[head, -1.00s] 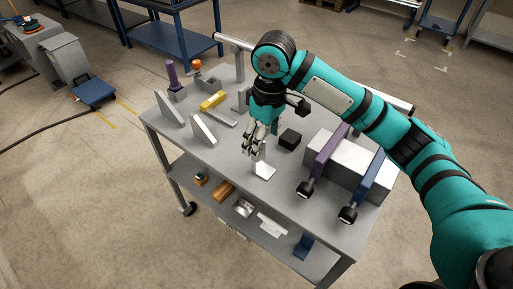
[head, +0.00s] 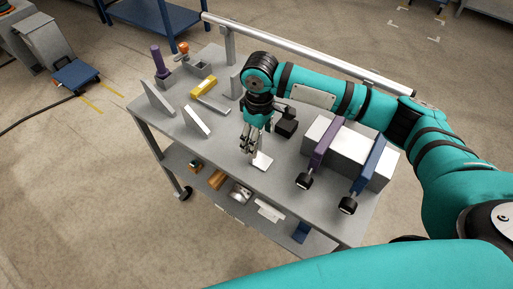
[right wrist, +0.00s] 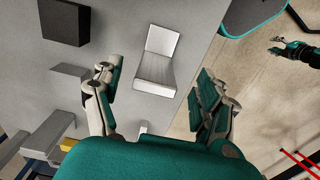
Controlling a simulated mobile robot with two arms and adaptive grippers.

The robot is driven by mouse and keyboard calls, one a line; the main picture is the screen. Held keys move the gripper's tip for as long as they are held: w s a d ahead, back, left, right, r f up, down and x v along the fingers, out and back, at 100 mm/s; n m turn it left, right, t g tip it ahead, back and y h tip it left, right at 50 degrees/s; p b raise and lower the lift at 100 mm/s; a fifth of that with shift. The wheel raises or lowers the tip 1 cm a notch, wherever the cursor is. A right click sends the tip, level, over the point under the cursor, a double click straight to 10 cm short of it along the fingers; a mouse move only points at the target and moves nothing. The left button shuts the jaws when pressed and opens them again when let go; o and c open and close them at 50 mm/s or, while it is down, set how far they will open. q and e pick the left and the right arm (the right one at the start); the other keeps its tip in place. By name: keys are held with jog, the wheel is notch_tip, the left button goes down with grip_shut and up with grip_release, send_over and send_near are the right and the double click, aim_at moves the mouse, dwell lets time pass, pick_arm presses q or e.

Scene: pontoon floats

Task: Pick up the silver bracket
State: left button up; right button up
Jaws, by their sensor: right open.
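The silver bracket (head: 262,162) is a small L-shaped piece on the grey cart top, near its front edge. In the right wrist view the bracket (right wrist: 155,70) shows two flat faces meeting at a bend. My right gripper (head: 248,151) points down just left of the bracket in the head view. In the right wrist view its fingers (right wrist: 155,92) are spread wide and empty, with the bracket ahead and between their lines. I cannot tell the remaining height. My left gripper (right wrist: 276,45) shows small over the floor in the right wrist view; its jaw state is unclear.
A black block (head: 286,127) stands behind the bracket. Purple (head: 325,147) and blue (head: 369,163) clamps sit on a pale block at right. Angled plates (head: 196,121) and a yellow piece (head: 204,87) stand at left. A lower shelf holds several parts.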

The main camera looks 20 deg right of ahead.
aim_at(257, 159)
jog(key=shift+w+a+f+p, duration=0.15)
jog(key=shift+f+p, duration=0.3)
jog(key=shift+f, duration=0.35)
jog(key=f, duration=0.2)
jog(key=shift+w+f+p, duration=0.25)
jog(key=shift+f+p, duration=0.05)
jog(key=shift+f, duration=0.35)
jog(key=shift+s+f, duration=0.1)
jog(key=c, duration=1.4)
pick_arm(q)
jog(key=shift+w+a+r, duration=0.1)
jog(key=shift+w+r, duration=0.35)
jog(key=shift+r, duration=0.4)
